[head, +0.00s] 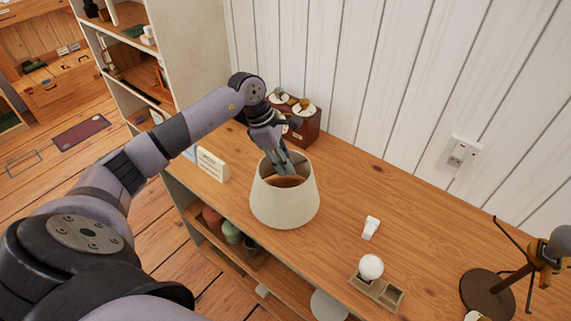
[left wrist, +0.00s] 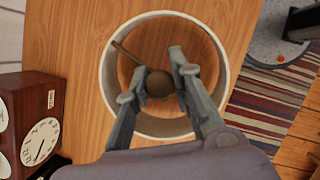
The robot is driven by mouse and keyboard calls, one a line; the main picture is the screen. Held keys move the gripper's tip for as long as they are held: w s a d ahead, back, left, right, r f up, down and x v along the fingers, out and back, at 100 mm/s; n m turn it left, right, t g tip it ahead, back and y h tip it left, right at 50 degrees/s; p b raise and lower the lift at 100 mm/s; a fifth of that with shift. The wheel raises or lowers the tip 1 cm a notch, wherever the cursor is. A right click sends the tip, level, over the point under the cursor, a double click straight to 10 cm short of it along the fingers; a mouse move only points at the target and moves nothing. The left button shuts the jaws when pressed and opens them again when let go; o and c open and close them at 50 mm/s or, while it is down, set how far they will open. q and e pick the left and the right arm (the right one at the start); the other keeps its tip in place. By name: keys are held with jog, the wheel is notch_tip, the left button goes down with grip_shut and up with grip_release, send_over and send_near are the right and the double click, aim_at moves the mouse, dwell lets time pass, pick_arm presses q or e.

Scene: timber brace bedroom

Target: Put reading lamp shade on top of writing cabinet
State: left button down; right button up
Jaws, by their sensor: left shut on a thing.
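The cream reading lamp shade (head: 284,205) is upright over a long wooden top (head: 395,195); I cannot tell whether it rests there or is slightly raised. My left gripper (head: 284,172) reaches down into its open top. In the left wrist view the shade is a pale ring (left wrist: 104,75). My left gripper (left wrist: 160,85) is shut on the shade's brown central knob, which has a thin rod running to the rim. Wood shows through the shade. The wooden top belongs to a low shelved unit; I cannot tell whether it is the writing cabinet. My right gripper is not in view.
A reddish-brown clock box (head: 303,126) stands behind the shade, near the white plank wall. A small white sign (head: 213,164), a white block (head: 371,228), a divided tray (head: 377,291) with a white ball and a dark lamp stand (head: 490,294) are around. Bare wood lies right of the shade.

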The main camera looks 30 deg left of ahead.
pick_arm(q)
jog(key=shift+f, duration=0.85)
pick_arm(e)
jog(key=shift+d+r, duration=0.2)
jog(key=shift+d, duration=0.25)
pick_arm(q)
jog(key=shift+f, duration=0.1)
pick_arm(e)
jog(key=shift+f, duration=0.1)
pick_arm(q)
jog(key=c, duration=1.4)
grip_release()
